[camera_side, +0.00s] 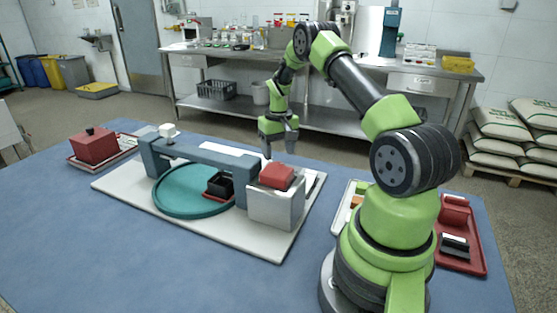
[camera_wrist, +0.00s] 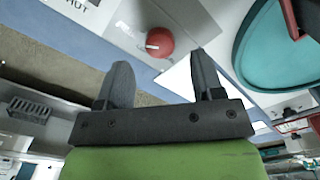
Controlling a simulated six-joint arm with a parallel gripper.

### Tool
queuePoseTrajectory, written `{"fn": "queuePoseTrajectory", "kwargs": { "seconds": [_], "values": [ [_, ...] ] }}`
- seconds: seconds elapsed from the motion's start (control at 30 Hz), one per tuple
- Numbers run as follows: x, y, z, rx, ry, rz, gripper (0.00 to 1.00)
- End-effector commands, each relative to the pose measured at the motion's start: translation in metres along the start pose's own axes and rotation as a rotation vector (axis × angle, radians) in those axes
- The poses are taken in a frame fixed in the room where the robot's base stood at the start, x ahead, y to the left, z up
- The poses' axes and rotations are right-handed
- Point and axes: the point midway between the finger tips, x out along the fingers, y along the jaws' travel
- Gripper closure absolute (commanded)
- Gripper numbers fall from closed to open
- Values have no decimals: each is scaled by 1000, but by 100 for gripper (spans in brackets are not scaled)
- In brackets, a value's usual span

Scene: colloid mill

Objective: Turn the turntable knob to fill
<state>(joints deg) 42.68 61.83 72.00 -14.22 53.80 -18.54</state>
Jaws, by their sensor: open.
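A round red knob (camera_wrist: 161,42) with a small pale mark on its left side sits on a light panel in the wrist view.
The blue-grey bridge (camera_side: 200,154) spans the turntable. A red block (camera_side: 94,146) lies on a tray at left. Trays stand at right. The blue table's front is clear.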

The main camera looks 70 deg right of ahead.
Motion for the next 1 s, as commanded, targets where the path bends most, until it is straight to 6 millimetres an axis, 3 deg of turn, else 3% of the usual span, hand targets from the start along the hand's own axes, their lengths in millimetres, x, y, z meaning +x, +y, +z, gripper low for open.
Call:
{"fn": "queuePoseTrajectory", "kwargs": {
  "seconds": [0.1,0.3,0.77,0.87,1.0],
  "values": [
    [-26,0,-1,1,5,0,39],
    [-53,0,0,1,3,0,39],
    [-64,-2,0,-2,5,-1,39],
    [-81,-16,3,-15,30,-7,39],
    [-132,-54,21,-57,107,-33,39]
  ]
}}
